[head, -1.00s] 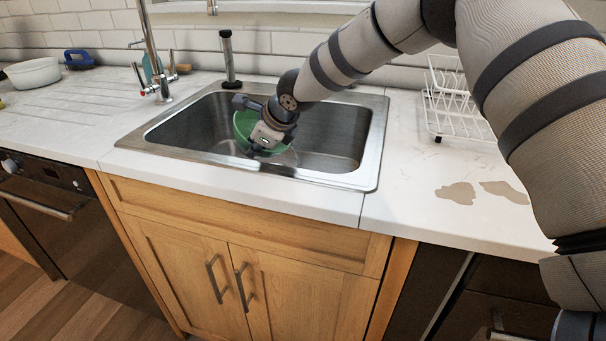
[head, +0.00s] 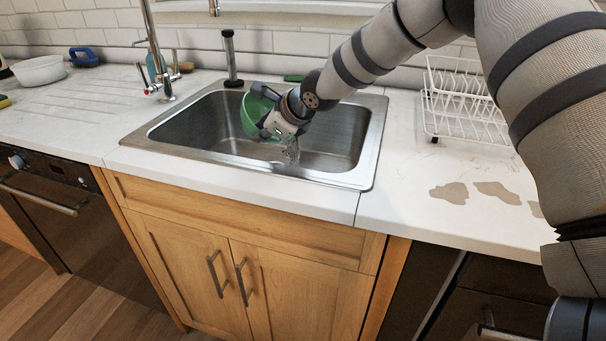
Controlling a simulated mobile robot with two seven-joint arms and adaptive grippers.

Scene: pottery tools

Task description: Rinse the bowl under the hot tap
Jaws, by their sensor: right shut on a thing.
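The green bowl (head: 254,116) is tilted over the steel sink (head: 205,125). My right gripper (head: 270,127) is shut on the bowl and partly hides it. The tap (head: 156,55) stands at the sink's back left corner, with red and blue marks on its handles. Its neck leaves the top of the picture, and what looks like its spout end (head: 214,8) hangs above the sink, left of the bowl. A clear, water-like patch (head: 291,150) shows just below my right gripper; I cannot tell where it comes from. My left gripper is out of view.
A white dish rack (head: 462,108) stands right of the sink. Brown patches (head: 450,193) mark the right counter (head: 400,200). A dark upright cylinder (head: 231,58) and a small green item (head: 293,78) are behind the sink. A white basin (head: 39,71) and blue item (head: 84,57) are far left.

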